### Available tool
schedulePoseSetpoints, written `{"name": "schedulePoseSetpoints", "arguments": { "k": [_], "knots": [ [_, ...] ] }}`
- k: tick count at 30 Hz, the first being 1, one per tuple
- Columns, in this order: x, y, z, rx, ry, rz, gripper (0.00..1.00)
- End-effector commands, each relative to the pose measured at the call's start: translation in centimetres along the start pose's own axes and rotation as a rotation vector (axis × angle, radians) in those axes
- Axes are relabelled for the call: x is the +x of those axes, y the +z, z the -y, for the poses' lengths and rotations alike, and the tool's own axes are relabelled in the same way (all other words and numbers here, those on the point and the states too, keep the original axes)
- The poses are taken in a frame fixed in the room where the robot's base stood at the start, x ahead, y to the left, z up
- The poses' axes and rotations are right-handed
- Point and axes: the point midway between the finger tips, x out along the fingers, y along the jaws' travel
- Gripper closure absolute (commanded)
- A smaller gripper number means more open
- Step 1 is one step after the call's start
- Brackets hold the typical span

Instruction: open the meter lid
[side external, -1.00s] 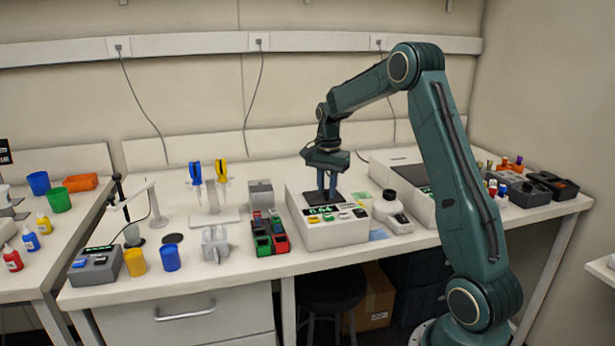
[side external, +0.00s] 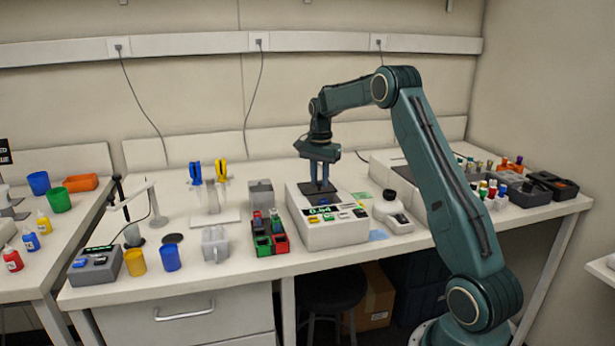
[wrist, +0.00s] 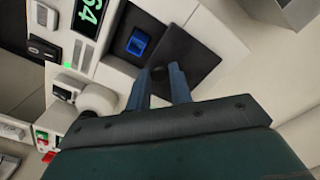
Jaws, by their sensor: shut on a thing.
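The meter (side external: 335,232) is a white box with a green-lit display and buttons on its front. Its dark flat lid (side external: 308,187) lies at the back left of the meter's top; it also shows in the wrist view (wrist: 194,52). My gripper (side external: 319,184) points down over the lid, and its blue fingers (wrist: 165,82) are shut on the small dark lid knob (wrist: 158,72). Beside the lid, a blue-lined square well (wrist: 137,43) is uncovered. Whether the lid touches the meter's top is hard to tell.
A larger pale device (side external: 383,165) is at the back right.

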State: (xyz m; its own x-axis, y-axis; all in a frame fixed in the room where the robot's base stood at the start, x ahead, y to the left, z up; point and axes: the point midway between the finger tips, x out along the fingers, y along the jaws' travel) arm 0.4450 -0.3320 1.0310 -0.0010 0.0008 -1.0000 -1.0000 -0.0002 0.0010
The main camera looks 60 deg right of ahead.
Motion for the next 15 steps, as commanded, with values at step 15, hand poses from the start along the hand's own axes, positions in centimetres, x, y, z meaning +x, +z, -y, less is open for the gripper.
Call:
{"name": "schedulePoseSetpoints", "arguments": {
  "k": [15],
  "knots": [
    [-0.17,-1.17,1.17,0.0,-0.005,-0.003,1.0]
  ]
}}
